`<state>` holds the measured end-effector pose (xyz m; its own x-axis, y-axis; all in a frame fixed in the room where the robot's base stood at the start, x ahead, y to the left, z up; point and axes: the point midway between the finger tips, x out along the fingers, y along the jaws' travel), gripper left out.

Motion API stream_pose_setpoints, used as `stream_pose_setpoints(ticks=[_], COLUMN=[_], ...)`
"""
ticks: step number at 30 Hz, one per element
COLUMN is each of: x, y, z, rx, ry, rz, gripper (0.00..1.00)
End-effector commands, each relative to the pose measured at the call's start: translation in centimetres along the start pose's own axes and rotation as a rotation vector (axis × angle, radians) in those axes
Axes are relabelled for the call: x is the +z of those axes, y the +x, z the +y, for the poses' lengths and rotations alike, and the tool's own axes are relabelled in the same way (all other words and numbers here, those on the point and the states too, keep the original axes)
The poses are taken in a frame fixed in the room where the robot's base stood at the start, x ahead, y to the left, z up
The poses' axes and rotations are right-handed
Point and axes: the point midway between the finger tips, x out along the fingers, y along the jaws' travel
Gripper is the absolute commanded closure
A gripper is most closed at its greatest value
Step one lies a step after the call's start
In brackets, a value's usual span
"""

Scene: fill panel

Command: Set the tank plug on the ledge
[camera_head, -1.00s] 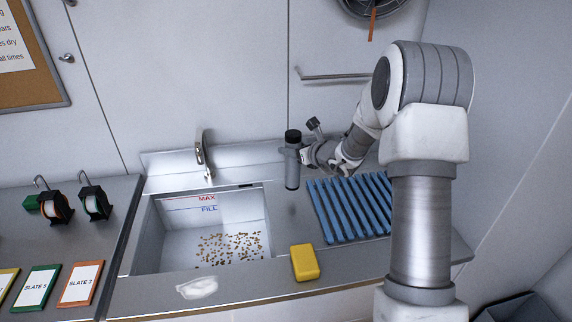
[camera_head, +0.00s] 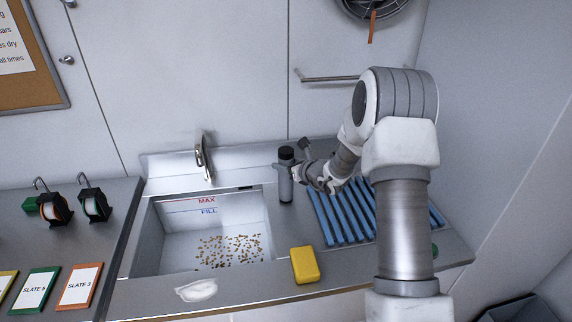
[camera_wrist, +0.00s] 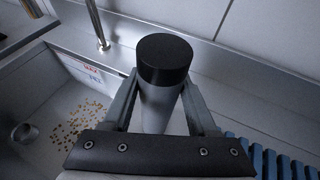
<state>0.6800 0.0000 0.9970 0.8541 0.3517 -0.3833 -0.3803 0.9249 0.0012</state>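My gripper (camera_wrist: 162,112) is shut on a grey bottle with a black cap, its fingers against both sides. In the head view the upright bottle (camera_head: 286,185) is at the tank's right edge, low over the steel counter; I cannot tell if its base touches. A small round grey thing (camera_wrist: 25,133), perhaps the tank plug, shows on the tank floor in the wrist view; I cannot make it out in the head view. The tank (camera_head: 170,235) has MAX and FILL lines. A raised steel ledge (camera_head: 240,157) runs behind it.
Brown bits (camera_head: 230,250) lie on the tank floor. A tap (camera_head: 203,155) stands behind it. A yellow sponge (camera_head: 305,264) and a white cloth (camera_head: 196,290) lie at the front edge. A blue slatted rack (camera_head: 345,215) is right of the bottle. Slates and spools stand at left.

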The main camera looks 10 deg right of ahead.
Motion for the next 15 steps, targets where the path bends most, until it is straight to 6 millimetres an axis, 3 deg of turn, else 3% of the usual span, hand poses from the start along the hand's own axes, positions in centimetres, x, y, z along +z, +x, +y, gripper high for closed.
stream_pose_setpoints(ticks=[1,5,15], x=[0.00,0.00,0.21], y=[-0.01,-0.01,-0.10], z=[0.01,0.01,0.01], rx=[0.000,0.000,0.000], ry=[0.000,0.000,0.000], rz=[0.001,0.001,0.001], gripper=[0.33,0.12,0.12])
